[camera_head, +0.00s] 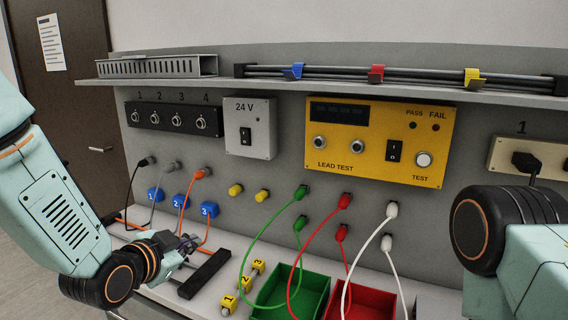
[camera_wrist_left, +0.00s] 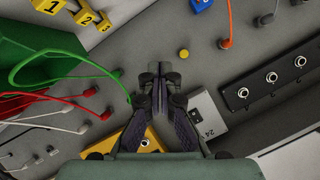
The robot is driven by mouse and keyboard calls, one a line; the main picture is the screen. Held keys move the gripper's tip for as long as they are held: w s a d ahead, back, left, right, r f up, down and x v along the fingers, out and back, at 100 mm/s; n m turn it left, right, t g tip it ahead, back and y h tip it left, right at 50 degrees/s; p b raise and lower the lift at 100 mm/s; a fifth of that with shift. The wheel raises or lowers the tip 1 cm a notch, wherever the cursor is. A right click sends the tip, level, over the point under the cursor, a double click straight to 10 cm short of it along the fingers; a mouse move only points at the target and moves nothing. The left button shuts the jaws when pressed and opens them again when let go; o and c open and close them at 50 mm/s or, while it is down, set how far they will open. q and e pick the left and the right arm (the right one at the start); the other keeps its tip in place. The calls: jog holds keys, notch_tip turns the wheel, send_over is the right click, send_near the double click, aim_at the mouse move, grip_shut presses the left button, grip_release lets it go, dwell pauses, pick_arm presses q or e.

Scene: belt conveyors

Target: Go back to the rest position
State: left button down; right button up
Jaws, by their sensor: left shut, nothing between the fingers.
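My left gripper (camera_head: 190,243) is at the lower left of the head view, in front of the panel and near a black bar on the bench. In the left wrist view the same gripper (camera_wrist_left: 160,72) has its fingers together, with nothing between them. My right arm (camera_head: 490,230) comes in at the right edge of the head view, and its gripper is out of frame.
A yellow lead test box (camera_head: 375,168) and a 24 V box (camera_head: 250,143) are on the panel. Green, red and white leads hang over a green bin (camera_head: 290,290) and a red bin (camera_head: 365,300). A shelf (camera_head: 400,86) runs above. Yellow numbered blocks (camera_head: 244,283) stand beside the bins.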

pick_arm(q)
jog(key=s+a+f+n+g+y+b, duration=0.1)
jog(key=s+f+n+g, duration=0.25)
jog(key=s+f, duration=0.45)
jog(key=s+a+f+n+g+y+b, duration=0.15)
jog(key=s+f+n, duration=0.25)
jog(key=f, duration=0.8)
jog(key=s+f+n+g+b, duration=0.1)
jog(key=s+f+g, duration=0.3)
jog(key=s+f, duration=0.5)
jog(key=s+f+n+g+b, duration=0.1)
jog(key=s+f+g+b, duration=0.3)
jog(key=s+f, duration=0.5)
jog(key=s, duration=0.9)
jog(key=shift+a+f, duration=0.15)
jog(key=shift+f, duration=0.15)
jog(key=shift+y, duration=0.25)
